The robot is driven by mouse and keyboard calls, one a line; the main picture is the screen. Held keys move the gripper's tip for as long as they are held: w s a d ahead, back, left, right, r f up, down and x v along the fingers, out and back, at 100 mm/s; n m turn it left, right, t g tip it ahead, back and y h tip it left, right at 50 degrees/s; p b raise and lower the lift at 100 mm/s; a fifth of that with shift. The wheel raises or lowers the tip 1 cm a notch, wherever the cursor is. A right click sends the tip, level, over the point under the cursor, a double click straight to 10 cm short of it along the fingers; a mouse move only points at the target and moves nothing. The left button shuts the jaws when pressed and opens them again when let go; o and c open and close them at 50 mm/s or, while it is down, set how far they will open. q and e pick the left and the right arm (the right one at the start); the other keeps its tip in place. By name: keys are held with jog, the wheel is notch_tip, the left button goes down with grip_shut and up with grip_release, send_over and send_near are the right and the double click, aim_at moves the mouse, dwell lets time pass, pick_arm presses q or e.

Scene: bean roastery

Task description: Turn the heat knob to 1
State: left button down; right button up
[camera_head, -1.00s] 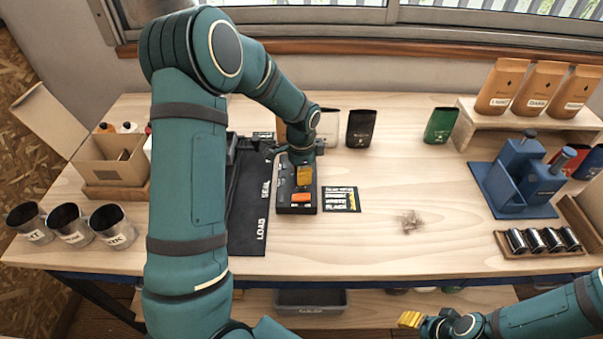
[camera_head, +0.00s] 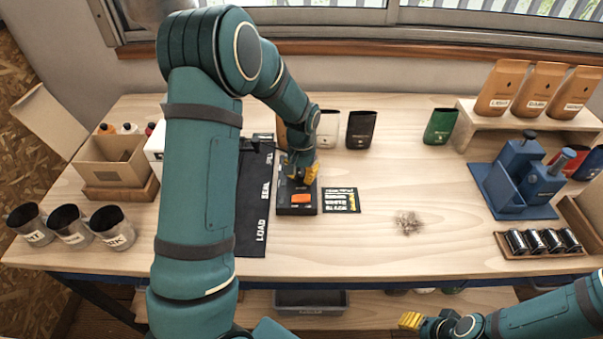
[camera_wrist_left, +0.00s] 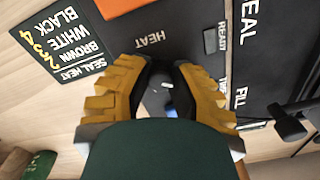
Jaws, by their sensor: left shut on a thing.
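The heat knob (camera_wrist_left: 158,97) shows in the left wrist view as a small grey and dark shape between my left gripper's fingers, largely hidden by them. It sits on the black control box (camera_head: 297,209), below the printed word HEAT. My left gripper (camera_head: 301,172), with yellow fingertips, is over the box and also fills the middle of the left wrist view (camera_wrist_left: 157,95). It is shut on the knob. The knob's setting cannot be read. A card (camera_wrist_left: 62,38) beside the box lists seal heats for brown, white and black. My right gripper (camera_head: 411,321) is at the lower right, away from the table.
A black mat (camera_head: 252,205) marked LOAD and SEAL lies left of the box. Black (camera_head: 361,128) and green (camera_head: 440,125) bags stand behind. A bean pile (camera_head: 408,222) and blue grinder (camera_head: 515,180) are to the right.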

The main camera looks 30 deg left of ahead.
aim_at(301, 174)
pick_arm(q)
jog(key=shift+n, duration=0.6)
jog(key=c, duration=0.7)
grip_release()
jog(key=shift+f, duration=0.1)
notch_tip(301, 174, up, 12)
jog(key=shift+r, duration=0.1)
